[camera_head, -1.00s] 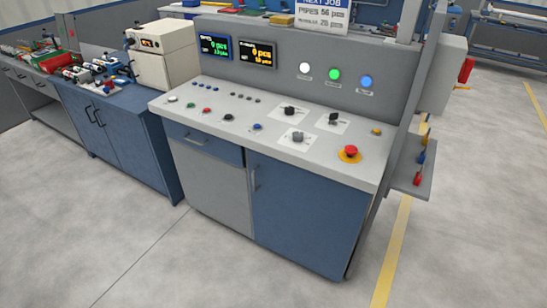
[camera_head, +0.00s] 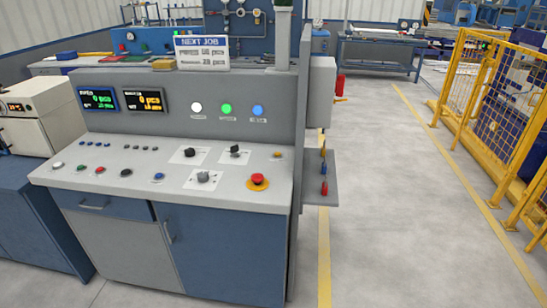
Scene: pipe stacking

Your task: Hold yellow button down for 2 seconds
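A small yellow button (camera_head: 277,155) sits on the right rear part of the grey console top (camera_head: 130,177). It lies behind a red mushroom button on a yellow base (camera_head: 257,181). Neither of my grippers shows in the head view, and nothing touches or covers the yellow button.
The console's upright panel carries two displays (camera_head: 98,99) and white, green and blue lights (camera_head: 227,109). Black knobs (camera_head: 189,152) stand left of the yellow button. A side shelf (camera_head: 322,175) juts out at right. Floor (camera_head: 385,200) is clear up to a yellow fence (camera_head: 480,80).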

